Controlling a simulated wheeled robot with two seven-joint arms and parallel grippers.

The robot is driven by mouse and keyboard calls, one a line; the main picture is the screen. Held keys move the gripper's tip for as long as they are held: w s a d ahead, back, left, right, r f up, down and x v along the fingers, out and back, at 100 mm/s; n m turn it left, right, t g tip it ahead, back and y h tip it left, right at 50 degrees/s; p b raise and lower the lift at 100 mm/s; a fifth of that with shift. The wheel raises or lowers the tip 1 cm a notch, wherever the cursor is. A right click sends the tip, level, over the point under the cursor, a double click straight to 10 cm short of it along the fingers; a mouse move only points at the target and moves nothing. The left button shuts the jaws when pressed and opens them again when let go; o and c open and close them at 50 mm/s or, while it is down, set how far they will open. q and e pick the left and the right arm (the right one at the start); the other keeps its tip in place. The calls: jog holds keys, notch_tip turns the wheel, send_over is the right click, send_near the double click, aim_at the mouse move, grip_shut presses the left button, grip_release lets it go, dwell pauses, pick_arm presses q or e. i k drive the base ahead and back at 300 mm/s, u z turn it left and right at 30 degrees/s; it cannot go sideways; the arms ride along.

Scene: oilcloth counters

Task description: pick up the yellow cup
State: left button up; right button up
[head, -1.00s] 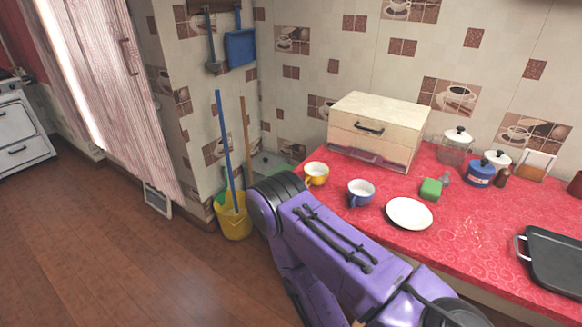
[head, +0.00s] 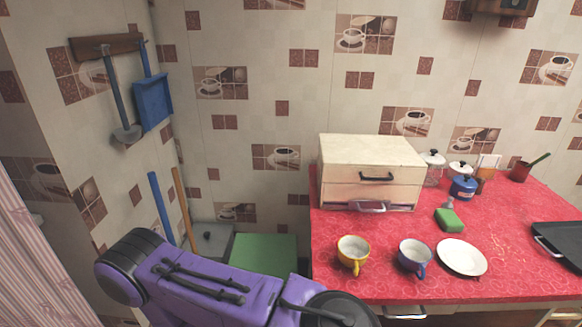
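The yellow cup (head: 353,254) stands upright on the red oilcloth counter (head: 480,285), near its left front corner, with its handle toward me. A blue cup (head: 414,257) stands just to its right, apart from it. A purple arm link of mine crosses the lower left of the head view, in front of and left of the counter. Neither gripper shows in this view, and nothing is seen touching the yellow cup.
A wooden bread box (head: 372,158) stands behind the cups. A white plate (head: 461,257) and a green sponge (head: 449,220) lie to the right. A black tray (head: 562,245) is at the far right. A green-topped surface (head: 262,252) is left of the counter.

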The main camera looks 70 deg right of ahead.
aim_at(354, 252)
jog(key=i, duration=0.5)
jog(key=z, duration=3.3)
